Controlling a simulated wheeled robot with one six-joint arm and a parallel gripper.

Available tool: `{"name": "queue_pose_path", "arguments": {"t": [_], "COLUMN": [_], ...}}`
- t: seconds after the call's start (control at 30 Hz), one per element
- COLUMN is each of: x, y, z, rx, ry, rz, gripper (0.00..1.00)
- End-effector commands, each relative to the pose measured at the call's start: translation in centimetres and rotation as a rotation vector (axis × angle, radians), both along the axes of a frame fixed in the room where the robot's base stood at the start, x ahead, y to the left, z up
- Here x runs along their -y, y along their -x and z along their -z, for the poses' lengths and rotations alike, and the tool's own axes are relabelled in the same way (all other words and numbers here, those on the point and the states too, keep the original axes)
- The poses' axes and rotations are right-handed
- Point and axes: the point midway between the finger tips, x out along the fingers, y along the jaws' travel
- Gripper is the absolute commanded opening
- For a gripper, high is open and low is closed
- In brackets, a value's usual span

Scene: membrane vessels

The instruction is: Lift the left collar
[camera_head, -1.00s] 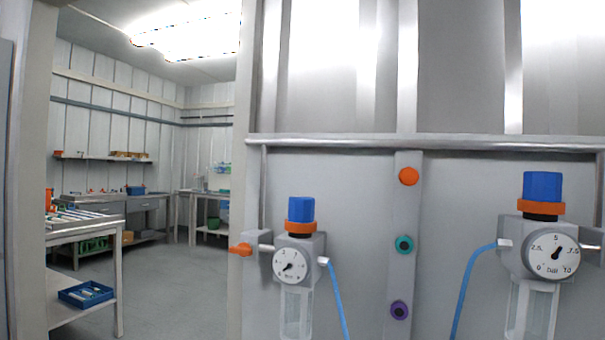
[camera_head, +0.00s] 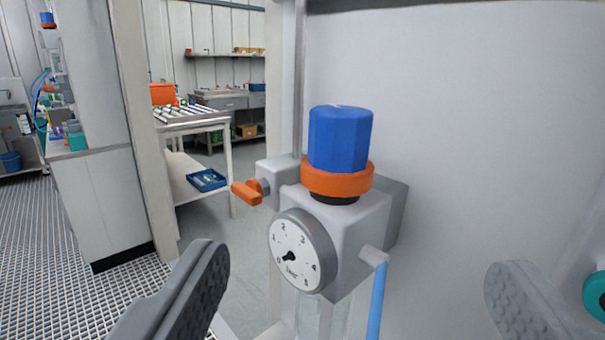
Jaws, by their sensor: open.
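The left regulator has a grey body (camera_head: 345,225) with a round dial gauge (camera_head: 301,252) on its front. An orange collar (camera_head: 338,180) sits below its blue knob (camera_head: 340,138), and a black ring shows just under the collar. My gripper (camera_head: 360,290) is open, with one grey finger at lower left and the other at lower right. The regulator stands between and beyond the fingers in the picture, and neither finger appears to touch it. The right regulator is out of view.
An orange lever (camera_head: 247,193) sticks out left of the regulator on a grey block. A blue hose (camera_head: 377,296) hangs at its right. A teal fitting (camera_head: 596,296) shows at the right edge. A roller table (camera_head: 190,117) stands behind at left.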

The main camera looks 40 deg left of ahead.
Motion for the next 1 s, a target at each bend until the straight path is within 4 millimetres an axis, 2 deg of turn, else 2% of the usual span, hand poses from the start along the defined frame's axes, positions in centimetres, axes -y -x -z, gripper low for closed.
{"name": "queue_pose_path", "arguments": {"t": [0.1, 0.2, 0.47, 1.0], "x": [-0.8, -1.2, -2.6, -9.0], "y": [-1.6, -2.2, -3.6, -10.5], "z": [1.3, 1.9, 2.0, 2.0], "rx": [-0.04, -0.058, -0.065, -0.063], "ry": [0.01, 0.014, 0.016, 0.016], "rz": [-0.051, -0.075, -0.084, -0.082], "gripper": [0.8, 0.8, 0.8, 0.8]}}
